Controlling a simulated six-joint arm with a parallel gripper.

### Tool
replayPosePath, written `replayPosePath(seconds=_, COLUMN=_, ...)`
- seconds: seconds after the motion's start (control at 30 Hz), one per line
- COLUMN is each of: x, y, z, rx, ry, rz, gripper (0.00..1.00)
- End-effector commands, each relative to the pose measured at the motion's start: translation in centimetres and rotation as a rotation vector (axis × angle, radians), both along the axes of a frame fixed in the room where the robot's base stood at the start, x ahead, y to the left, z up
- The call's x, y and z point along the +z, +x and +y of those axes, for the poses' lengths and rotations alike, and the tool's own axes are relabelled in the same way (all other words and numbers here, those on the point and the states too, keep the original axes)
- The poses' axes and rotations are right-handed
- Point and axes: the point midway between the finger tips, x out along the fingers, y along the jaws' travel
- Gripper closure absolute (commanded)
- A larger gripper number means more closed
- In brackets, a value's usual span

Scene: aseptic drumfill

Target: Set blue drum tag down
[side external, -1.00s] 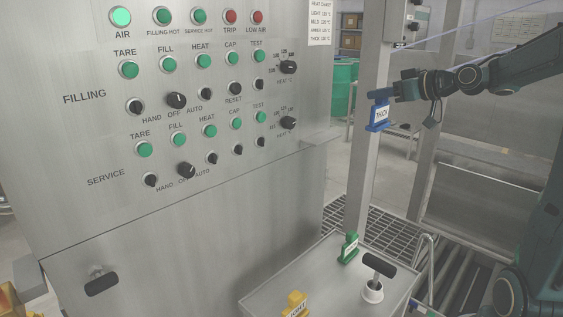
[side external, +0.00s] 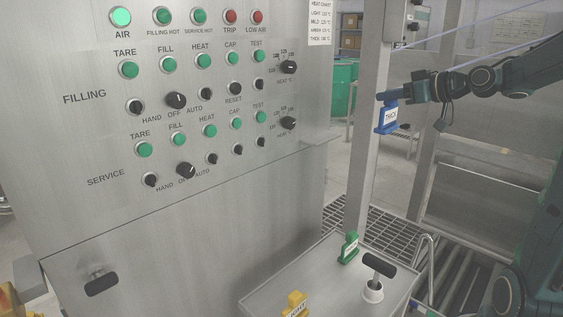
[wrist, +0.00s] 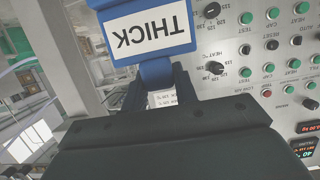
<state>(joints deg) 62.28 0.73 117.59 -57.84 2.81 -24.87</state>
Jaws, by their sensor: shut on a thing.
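The blue drum tag (side external: 387,117) has a white label reading THICK. My gripper (side external: 385,97) is shut on the tag's top and holds it in the air, beside the steel post and above the level of the steel tray (side external: 262,297). In the wrist view the blue tag (wrist: 150,27) sits between my fingers (wrist: 160,88), its label upside down in the picture. A green tag (side external: 348,248) stands at the tray's back edge. A yellow tag (side external: 295,304) stands at the tray's front, partly cut off by the frame.
The control panel (side external: 110,190) with buttons and knobs fills the left. A steel post (side external: 366,150) rises behind the tray. The tray's middle is bare.

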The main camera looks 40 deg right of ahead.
Motion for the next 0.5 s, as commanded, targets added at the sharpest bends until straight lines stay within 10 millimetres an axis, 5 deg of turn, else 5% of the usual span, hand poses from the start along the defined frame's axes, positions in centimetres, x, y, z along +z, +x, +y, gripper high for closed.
replayPosePath(seconds=0.27, x=-1.7, y=1.0, z=0.1, rx=-0.023, ry=0.003, rz=0.002, gripper=1.0)
replayPosePath(seconds=0.5, x=-5.8, y=3.0, z=0.6, rx=-0.091, ry=0.005, rz=0.003, gripper=1.0)
